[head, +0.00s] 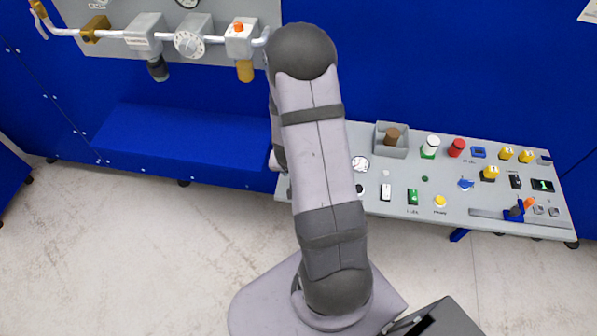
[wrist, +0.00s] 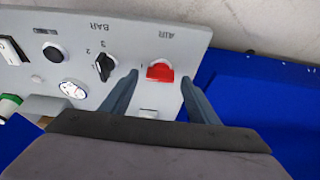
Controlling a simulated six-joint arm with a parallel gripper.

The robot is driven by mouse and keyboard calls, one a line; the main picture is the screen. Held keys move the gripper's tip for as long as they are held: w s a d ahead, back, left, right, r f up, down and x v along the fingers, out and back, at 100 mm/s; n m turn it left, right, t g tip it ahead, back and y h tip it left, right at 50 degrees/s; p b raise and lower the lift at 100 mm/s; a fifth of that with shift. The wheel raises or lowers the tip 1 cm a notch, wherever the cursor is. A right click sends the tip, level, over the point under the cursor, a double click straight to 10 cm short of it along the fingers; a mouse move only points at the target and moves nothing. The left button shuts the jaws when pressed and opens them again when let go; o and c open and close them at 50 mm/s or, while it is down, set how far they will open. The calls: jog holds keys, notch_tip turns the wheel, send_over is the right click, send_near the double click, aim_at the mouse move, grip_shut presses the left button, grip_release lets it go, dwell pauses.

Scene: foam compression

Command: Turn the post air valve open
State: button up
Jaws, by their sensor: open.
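In the wrist view a red valve handle (wrist: 160,72) sits on the grey panel under an upside-down AIR label. My gripper (wrist: 158,80) is open, with one finger on each side of the red handle in the picture. No contact shows, and I cannot tell how far the fingertips are from the panel. Nothing is held. In the head view my arm hides the gripper and the red handle.
A black selector knob (wrist: 105,66) marked BAR is close to one finger. A round gauge (wrist: 73,88) and a black button (wrist: 52,53) are farther left. The grey console (head: 325,207) carries several other controls, including a red button (head: 456,147) and a grey box (head: 378,141).

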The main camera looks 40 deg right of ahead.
jog(key=p+v, duration=0.2)
jog(key=v, duration=0.4)
jog(key=shift+r, duration=0.25)
jog(key=shift+a, duration=0.1)
jog(key=s+a+n+g+y, duration=0.2)
jog(key=s+a+g+y, duration=0.35)
jog(key=s+a, duration=0.65)
jog(key=s+a+r+n, duration=0.1)
jog(key=s+r+n, duration=0.3)
jog(key=r, duration=0.2)
jog(key=w+a+r+n+t+h, duration=0.2)
jog(key=w+a+r+n, duration=0.1)
jog(key=w+r, duration=0.2)
jog(key=shift+r, duration=0.8)
jog(key=shift+a+t, duration=0.1)
jog(key=shift+t, duration=0.15)
